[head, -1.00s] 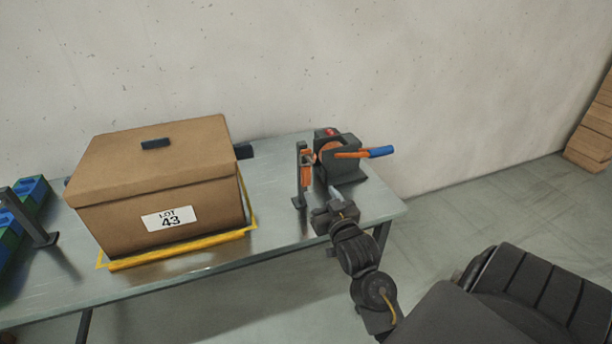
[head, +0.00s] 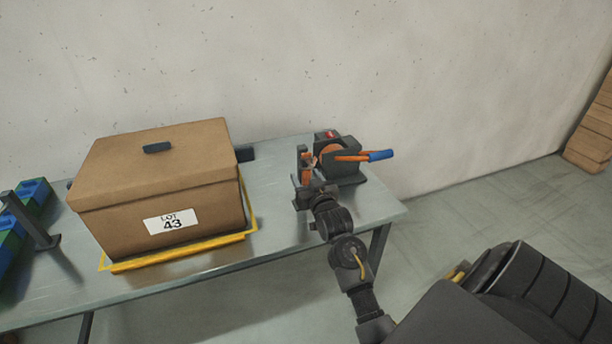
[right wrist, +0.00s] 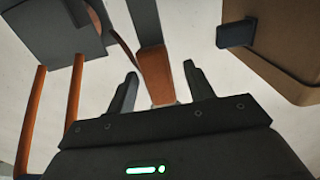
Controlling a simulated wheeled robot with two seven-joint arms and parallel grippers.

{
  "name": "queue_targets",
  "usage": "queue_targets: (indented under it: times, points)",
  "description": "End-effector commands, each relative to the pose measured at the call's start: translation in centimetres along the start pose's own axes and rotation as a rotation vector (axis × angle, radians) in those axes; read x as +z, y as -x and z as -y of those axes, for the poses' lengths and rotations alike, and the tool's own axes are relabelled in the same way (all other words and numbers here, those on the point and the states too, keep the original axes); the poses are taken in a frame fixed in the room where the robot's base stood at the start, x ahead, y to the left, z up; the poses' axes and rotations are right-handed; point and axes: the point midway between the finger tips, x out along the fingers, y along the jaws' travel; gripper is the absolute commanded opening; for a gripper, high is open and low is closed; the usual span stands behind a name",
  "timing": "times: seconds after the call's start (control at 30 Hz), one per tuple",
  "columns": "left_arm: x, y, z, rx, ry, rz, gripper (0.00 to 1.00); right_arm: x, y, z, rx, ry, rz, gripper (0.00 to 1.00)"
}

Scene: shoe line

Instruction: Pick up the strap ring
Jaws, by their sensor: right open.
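The orange strap ring (head: 308,173) hangs at a dark upright post (head: 302,153) near the right end of the table. It is partly hidden behind my right gripper (head: 305,194) in the head view. In the right wrist view the orange band (right wrist: 155,75) shows ahead of and between the fingertips of my right gripper (right wrist: 160,82). The gripper is open, with space on both sides of the band. I cannot tell how deep the band lies between the fingers. My left gripper is not in view.
A dark machine (head: 343,160) with an orange, blue-tipped lever (head: 378,156) stands just right of the post. A lidded brown box (head: 150,190) labelled LOT 43 sits in a yellow frame (head: 180,253) to the left. Blue and green bins (head: 30,195) are at far left.

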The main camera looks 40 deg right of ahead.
Motion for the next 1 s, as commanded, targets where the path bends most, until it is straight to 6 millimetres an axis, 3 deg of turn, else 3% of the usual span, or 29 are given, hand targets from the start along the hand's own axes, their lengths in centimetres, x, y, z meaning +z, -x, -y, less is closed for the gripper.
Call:
queue_targets:
  times: [0.23,0.63,1.0]
  points:
    - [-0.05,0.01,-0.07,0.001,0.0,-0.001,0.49,0.01,-0.21,-0.02,0.0,0.0,0.0,0.53]
    - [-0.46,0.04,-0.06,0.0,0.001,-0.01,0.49,0.02,-0.19,0.0,0.0,0.0,0.0,0.03]
    - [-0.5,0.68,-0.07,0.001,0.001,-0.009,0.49,-0.58,-0.2,0.0,0.0,0.0,-0.001,0.03]
